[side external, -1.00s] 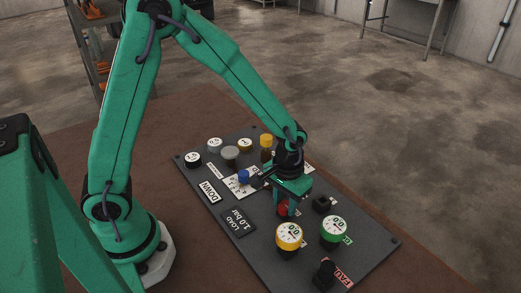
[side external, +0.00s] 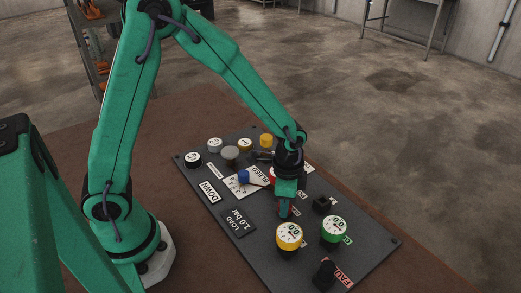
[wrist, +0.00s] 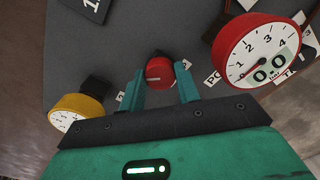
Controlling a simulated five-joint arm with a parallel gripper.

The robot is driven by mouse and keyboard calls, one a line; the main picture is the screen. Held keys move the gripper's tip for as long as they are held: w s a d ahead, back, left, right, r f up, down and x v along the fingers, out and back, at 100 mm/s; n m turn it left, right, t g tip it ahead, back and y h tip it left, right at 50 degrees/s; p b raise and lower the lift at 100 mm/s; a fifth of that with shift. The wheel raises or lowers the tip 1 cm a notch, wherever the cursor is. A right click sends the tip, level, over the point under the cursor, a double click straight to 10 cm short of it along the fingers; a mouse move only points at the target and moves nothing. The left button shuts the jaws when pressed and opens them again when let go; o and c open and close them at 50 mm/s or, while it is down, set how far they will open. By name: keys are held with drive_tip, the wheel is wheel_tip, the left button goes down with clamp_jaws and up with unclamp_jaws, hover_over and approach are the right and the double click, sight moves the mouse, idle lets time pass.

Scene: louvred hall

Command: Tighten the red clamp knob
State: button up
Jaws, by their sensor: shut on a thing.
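In the side view my gripper (side external: 285,207) points down onto the dark panel (side external: 262,240), behind the yellow gauge. The knob is mostly hidden there by my fingers. How far the knob is turned is not clear.
A red gauge (wrist: 262,50) stands close to my gripper on the right in the wrist view. The yellow gauge (side external: 289,235), green gauge (side external: 333,230) and a black switch (side external: 323,204) stand nearby. A blue knob (side external: 243,176) stands further left.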

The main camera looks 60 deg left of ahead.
drive_tip(key=m, duration=0.3)
drive_tip(key=shift+w+m, duration=0.1)
drive_tip(key=shift+m, duration=2.1)
drive_tip(key=o, duration=1)
drive_tip(key=shift+c, duration=0.2)
drive_tip(key=shift+r, duration=3.95)
